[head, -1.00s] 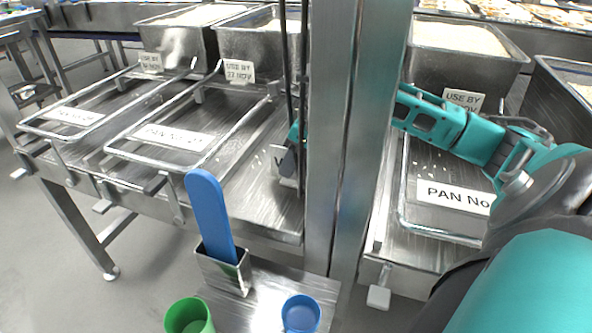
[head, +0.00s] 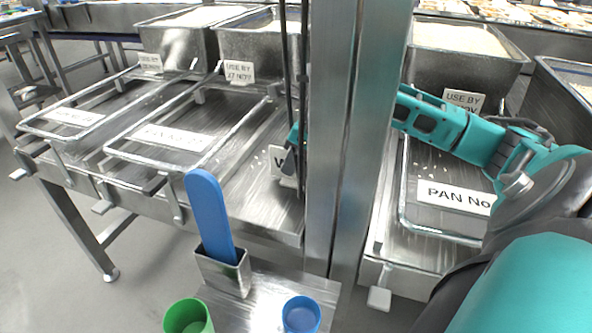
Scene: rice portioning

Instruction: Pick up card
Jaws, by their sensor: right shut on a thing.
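A white card (head: 278,158) with a large "W" showing is just left of the steel column, above the steel bench. My right arm comes in from the right and passes behind the column. My right gripper (head: 289,164) shows in part at the column's left side, with its dark fingers shut on the card's right part. The fingers and column hide the rest of the card's text. My left gripper is not in view.
The steel column (head: 335,150) splits the view. Steel rice pans (head: 178,48) with "USE BY" cards (head: 239,72) stand at the back. Wire frames with "PAN No" labels (head: 455,196) lie on the bench. A blue paddle (head: 209,215), green cup (head: 187,318) and blue cup (head: 301,315) are in front.

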